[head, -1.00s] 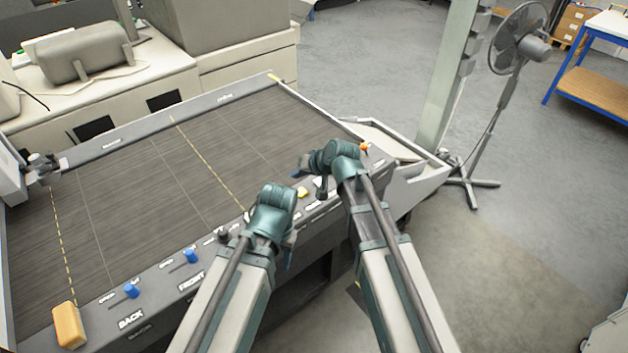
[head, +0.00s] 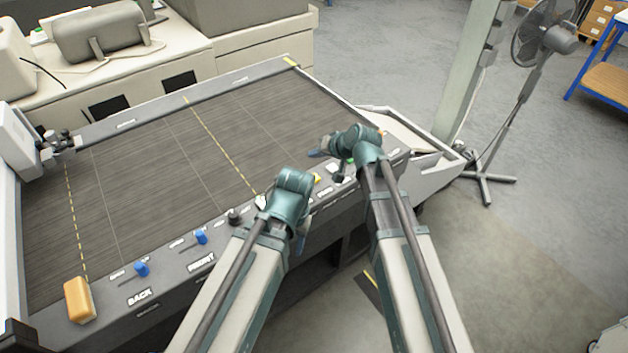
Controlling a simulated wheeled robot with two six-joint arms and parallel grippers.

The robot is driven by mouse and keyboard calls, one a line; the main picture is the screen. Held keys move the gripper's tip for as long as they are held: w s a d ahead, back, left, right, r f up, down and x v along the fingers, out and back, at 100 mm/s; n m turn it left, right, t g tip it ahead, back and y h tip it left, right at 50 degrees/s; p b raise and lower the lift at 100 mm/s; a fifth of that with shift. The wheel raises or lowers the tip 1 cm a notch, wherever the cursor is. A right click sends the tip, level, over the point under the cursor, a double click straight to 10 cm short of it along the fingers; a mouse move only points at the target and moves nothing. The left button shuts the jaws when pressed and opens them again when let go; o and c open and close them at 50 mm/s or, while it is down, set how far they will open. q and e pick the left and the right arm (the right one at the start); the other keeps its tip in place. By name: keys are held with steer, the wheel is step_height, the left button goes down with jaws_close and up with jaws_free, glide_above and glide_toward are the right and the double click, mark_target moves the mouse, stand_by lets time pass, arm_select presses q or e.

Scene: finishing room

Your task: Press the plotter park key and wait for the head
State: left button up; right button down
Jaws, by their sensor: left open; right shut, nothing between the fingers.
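The flatbed plotter (head: 150,175) fills the left and middle, with a dark bed. Its head (head: 58,143) stands at the bed's far left edge, by the white gantry. The sloping front panel carries a yellow key (head: 317,178) and a green key (head: 351,164); their labels are too small to read, so I cannot tell which is park. My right gripper (head: 318,153) is shut and empty, above the panel's right part, pointing left over the bed edge. My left gripper (head: 302,238) is open, at the panel's front edge, mostly hidden behind its wrist.
Blue levers (head: 141,269) and a black knob (head: 234,216) stand on the panel left of my arms. An orange block (head: 79,300) sits at the near left corner. A fan (head: 545,35) and a pale post (head: 470,70) stand right of the plotter.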

mark_target(316, 180)
arm_select(q)
step_height(316, 180, down, 7)
steer(key=b, duration=0.6)
arm_select(e)
step_height(316, 180, down, 7)
steer(key=shift+f, duration=0.1)
arm_select(q)
steer(key=shift+f, duration=0.15)
stand_by(1.2)
steer(key=shift+f+b, duration=0.25)
steer(key=shift+b, duration=0.25)
arm_select(e)
steer(key=shift+f, duration=0.35)
arm_select(q)
steer(key=shift+f+b, duration=0.55)
arm_select(e)
steer(key=shift+f, duration=0.55)
arm_select(q)
steer(key=shift+r, duration=0.1)
arm_select(e)
steer(key=shift+r, duration=0.1)
arm_select(q)
steer(key=shift+r+p, duration=0.9)
steer(key=shift+p, duration=0.1)
arm_select(e)
steer(key=shift+r, duration=0.9)
